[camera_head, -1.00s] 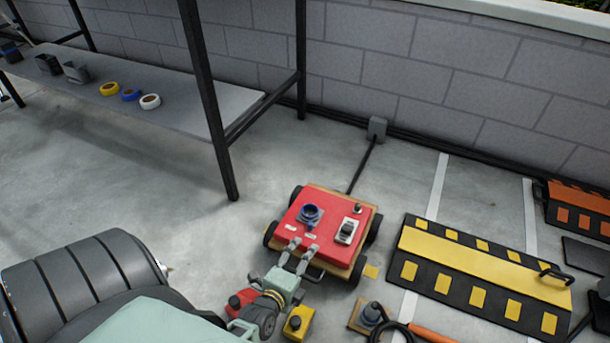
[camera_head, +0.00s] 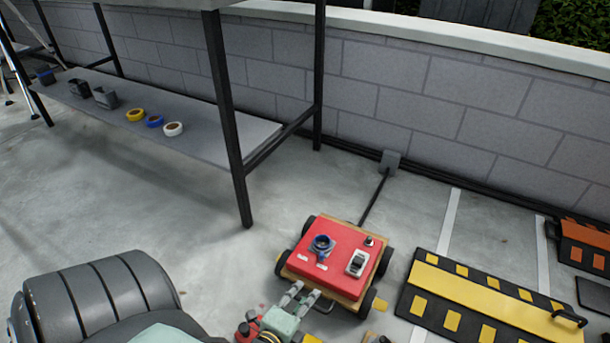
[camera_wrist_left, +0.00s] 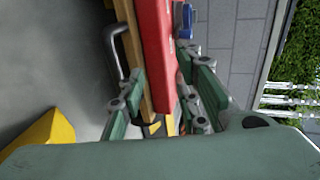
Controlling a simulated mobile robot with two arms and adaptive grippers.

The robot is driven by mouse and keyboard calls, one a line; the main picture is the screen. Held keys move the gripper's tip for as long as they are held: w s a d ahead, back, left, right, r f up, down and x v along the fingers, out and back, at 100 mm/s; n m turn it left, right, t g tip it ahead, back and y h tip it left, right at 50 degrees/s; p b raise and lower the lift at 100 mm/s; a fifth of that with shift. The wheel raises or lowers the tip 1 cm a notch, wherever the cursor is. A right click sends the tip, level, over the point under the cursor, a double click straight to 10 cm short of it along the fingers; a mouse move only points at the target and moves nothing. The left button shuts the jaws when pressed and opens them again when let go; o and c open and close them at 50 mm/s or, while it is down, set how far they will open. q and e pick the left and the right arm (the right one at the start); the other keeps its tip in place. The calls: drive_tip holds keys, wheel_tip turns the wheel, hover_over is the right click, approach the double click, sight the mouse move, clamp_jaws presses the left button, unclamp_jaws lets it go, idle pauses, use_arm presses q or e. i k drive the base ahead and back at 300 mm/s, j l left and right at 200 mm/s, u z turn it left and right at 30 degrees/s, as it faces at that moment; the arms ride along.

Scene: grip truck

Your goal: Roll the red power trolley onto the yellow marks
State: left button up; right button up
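The red power trolley (camera_head: 338,238) stands on the concrete floor, with a red top, a wooden base and black wheels. A blue socket and a grey switch are on its top. My left gripper (camera_head: 304,292) is at the trolley's near edge by the metal handle, fingers apart. In the left wrist view, the open fingers (camera_wrist_left: 160,108) are on either side of the trolley's edge, and the handle (camera_wrist_left: 117,50) shows beyond the left finger. My right gripper is not in view.
A black-framed bench (camera_head: 200,135) with tape rolls on its lower shelf stands at the back left. A cable runs from the trolley to a wall box (camera_head: 390,161). A yellow-and-black ramp (camera_head: 480,300) lies to the right.

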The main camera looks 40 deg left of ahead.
sight(334, 263)
drive_tip(key=i+l+u, duration=0.1)
drive_tip(key=u, duration=0.25)
drive_tip(key=l+u, duration=0.15)
drive_tip(key=u, duration=0.25)
drive_tip(key=l+u, duration=0.15)
drive_tip(key=u, duration=0.2)
drive_tip(key=i, duration=0.05)
